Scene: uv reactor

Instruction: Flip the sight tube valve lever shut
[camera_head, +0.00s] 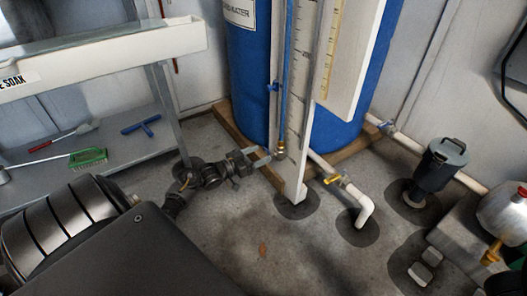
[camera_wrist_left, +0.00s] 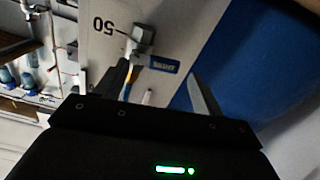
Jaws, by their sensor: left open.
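The sight tube (camera_head: 287,70) runs up the front of a white graduated board (camera_head: 300,130) before the blue tank (camera_head: 252,70). A small blue handle (camera_head: 273,87) sticks out left of the tube partway up. A brass fitting (camera_head: 281,148) sits at the tube's foot. My left gripper (camera_head: 272,157) is open beside this fitting, low on the board; I cannot tell whether it touches. In the left wrist view, a blue lever-like piece with pale lettering (camera_wrist_left: 163,65) shows between the open fingers, near a grey block (camera_wrist_left: 144,34). My right gripper is not in view.
A dark lidded canister (camera_head: 440,165) stands farther right. A grey shelf (camera_head: 100,150) holds a green brush (camera_head: 88,157) at left. Bare concrete lies in front.

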